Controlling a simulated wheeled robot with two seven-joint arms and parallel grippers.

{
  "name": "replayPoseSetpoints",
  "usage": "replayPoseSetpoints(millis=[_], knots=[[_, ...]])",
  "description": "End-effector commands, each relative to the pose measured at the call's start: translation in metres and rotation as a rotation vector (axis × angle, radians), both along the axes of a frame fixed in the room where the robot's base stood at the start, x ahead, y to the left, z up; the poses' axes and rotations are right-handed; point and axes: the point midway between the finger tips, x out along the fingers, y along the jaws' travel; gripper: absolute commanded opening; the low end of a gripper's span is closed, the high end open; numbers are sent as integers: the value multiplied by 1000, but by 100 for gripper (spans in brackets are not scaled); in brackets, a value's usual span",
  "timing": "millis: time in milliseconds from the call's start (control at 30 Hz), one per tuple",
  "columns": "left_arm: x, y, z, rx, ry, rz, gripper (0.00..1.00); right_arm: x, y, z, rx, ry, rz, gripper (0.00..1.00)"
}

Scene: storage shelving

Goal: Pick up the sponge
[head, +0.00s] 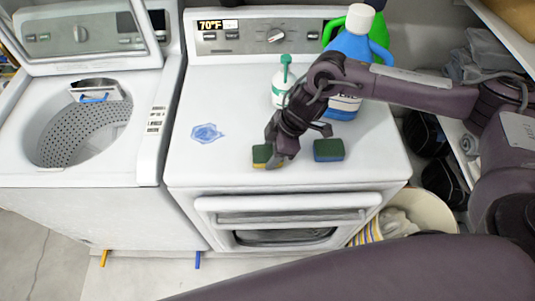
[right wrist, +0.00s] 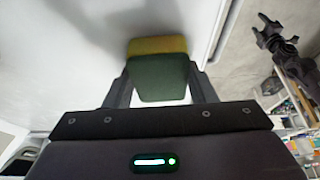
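A sponge (head: 261,154) with a green and a yellow layer is near the front edge of the dryer top, partly hidden by my right gripper (head: 275,158). In the right wrist view the sponge (right wrist: 158,78) fills the gap between the two fingers of my right gripper (right wrist: 160,85), which look closed against its sides. I cannot tell whether it touches the dryer top.
The white dryer (head: 225,172) holds a blue spill (head: 207,133), a green-capped bottle (head: 282,85) and a blue bottle (head: 350,47) behind my arm. An open washer (head: 145,150) stands left. A basket (head: 432,212) and shelves are right. The front left dryer top is clear.

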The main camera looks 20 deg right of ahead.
Motion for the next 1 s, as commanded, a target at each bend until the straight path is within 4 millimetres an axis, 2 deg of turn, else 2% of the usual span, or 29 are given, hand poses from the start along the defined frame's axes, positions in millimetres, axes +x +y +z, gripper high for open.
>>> replayPoseSetpoints(millis=[33,100,467,633,767,867,1000], knots=[[1,0,0,0,-1,0,55,0,0,0,0,0,0,37],[1,0,0,0,-1,0,55,0,0,0,0,0,0,29],[1,0,0,0,-2,0,55,0,0,2,0,0,0,29],[1,0,-3,0,-2,0,55,1,1,14,3,-2,3,29],[2,0,-8,0,-2,0,55,1,1,36,2,-7,3,29],[2,0,-14,1,-2,0,55,1,0,61,1,-8,2,29],[2,0,-23,1,-2,0,55,2,1,105,2,-9,3,29]])
